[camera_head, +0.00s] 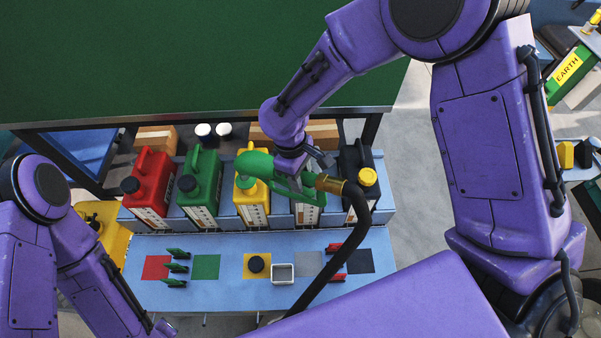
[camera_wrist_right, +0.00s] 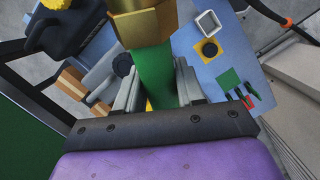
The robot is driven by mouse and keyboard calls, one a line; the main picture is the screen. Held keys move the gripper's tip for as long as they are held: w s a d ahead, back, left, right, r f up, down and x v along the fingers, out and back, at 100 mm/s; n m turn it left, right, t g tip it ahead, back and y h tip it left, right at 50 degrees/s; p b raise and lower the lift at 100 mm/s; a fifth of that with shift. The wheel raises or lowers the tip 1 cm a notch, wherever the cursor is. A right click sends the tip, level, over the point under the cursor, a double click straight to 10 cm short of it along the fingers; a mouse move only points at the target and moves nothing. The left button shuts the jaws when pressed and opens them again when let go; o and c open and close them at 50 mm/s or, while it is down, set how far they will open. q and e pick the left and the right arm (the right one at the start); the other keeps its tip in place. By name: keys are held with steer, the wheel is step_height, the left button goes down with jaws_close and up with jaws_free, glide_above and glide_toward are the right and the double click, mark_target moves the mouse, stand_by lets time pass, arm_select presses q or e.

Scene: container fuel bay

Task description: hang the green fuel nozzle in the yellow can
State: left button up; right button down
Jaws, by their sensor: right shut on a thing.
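My right gripper (camera_head: 290,170) is shut on the green fuel nozzle (camera_head: 254,164) and holds it above the row of cans. In the right wrist view, the nozzle's green grip (camera_wrist_right: 153,75) sits between my fingers (camera_wrist_right: 155,92). The yellow can (camera_head: 251,208) stands upright in the middle of the row. The nozzle's curved front end is over the can's top. I cannot tell whether the spout is inside the can's mouth. A brass fitting (camera_head: 328,184) joins the nozzle to a black hose. My left gripper (camera_head: 163,328) shows only in part at the lower left edge.
A red can (camera_head: 150,185) and a green can (camera_head: 202,185) stand left of the yellow can. A dark can (camera_head: 360,180) with a yellow cap is at right. The hose (camera_head: 335,265) crosses the table.

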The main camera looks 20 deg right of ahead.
steer(key=c, duration=0.6)
jaws_free()
steer(key=r, duration=0.3)
steer(key=w+a+r+b, duration=0.1)
steer(key=r, duration=0.6)
steer(key=shift+w+a+r+b, duration=0.15)
steer(key=shift+w+r+b, duration=0.1)
steer(key=shift+w+b, duration=0.05)
